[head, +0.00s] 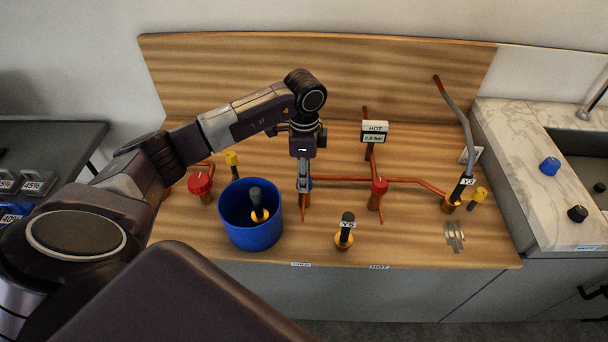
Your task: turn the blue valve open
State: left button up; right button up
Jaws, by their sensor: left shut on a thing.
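The blue valve (309,184) stands near the middle of the wooden counter, mostly hidden by my left gripper, with only a bit of blue showing. My left gripper (304,188) points straight down over it, with its fingers shut on the blue valve. A short copper pipe (304,203) shows just below the fingertips. How far the valve is turned cannot be seen. My right gripper is not in view.
A blue bucket (251,235) with a black-handled fitting stands left of the gripper. Red valves (201,184) (377,187) stand on both sides. A marble sink counter (520,170) is at right.

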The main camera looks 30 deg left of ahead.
pick_arm(q)
jog(key=shift+w+r+n, duration=0.15)
jog(key=shift+n, duration=0.15)
jog(key=o, duration=1.2)
jog(key=shift+c, duration=0.2)
notch_tip(320, 180, up, 12)
